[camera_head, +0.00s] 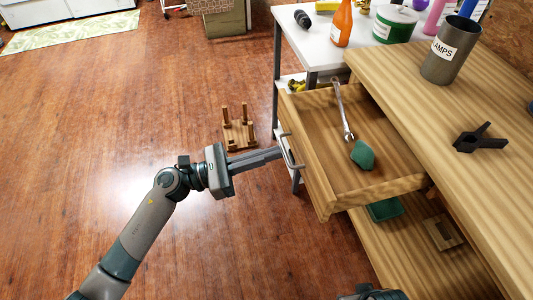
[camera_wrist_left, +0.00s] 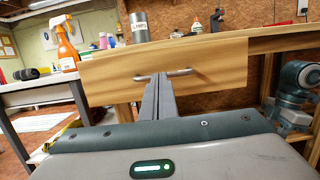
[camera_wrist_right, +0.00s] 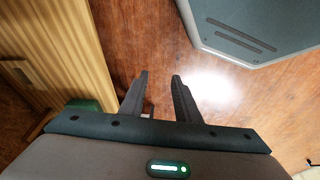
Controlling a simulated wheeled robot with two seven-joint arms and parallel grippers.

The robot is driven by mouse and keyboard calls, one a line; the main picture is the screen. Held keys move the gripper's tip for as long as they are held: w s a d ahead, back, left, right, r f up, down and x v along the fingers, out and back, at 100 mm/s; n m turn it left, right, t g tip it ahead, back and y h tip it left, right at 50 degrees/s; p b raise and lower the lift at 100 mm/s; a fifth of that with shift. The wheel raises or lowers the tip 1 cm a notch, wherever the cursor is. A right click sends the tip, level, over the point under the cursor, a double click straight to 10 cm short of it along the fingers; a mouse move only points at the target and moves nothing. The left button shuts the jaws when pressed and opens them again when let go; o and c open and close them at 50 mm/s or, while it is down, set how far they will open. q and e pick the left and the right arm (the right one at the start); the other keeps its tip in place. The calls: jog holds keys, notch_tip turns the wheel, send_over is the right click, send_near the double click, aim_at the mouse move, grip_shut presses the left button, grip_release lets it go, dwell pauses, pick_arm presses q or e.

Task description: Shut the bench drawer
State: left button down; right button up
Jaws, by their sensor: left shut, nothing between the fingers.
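The wooden bench drawer (camera_head: 318,188) stands pulled out from the bench (camera_head: 405,75). Inside it lie a wrench (camera_head: 342,108) and a green lump (camera_head: 362,155). The drawer's metal bar handle (camera_head: 291,151) is on its front, which also shows in the left wrist view (camera_wrist_left: 215,66). My left gripper (camera_head: 281,153) is shut and empty, its tips at the handle and pointing at the drawer front; I cannot tell whether they touch. My right gripper (camera_wrist_right: 160,77) is open and empty, above the floor beside the bench.
On the bench top are a grey clamps cup (camera_head: 451,50) and a black clamp (camera_head: 480,138). A white table (camera_head: 310,42) with an orange spray bottle (camera_head: 341,24) adjoins the bench. A small wooden rack (camera_head: 238,132) stands on the floor.

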aim_at(368, 140)
pick_arm(q)
jog(key=shift+d, duration=0.1)
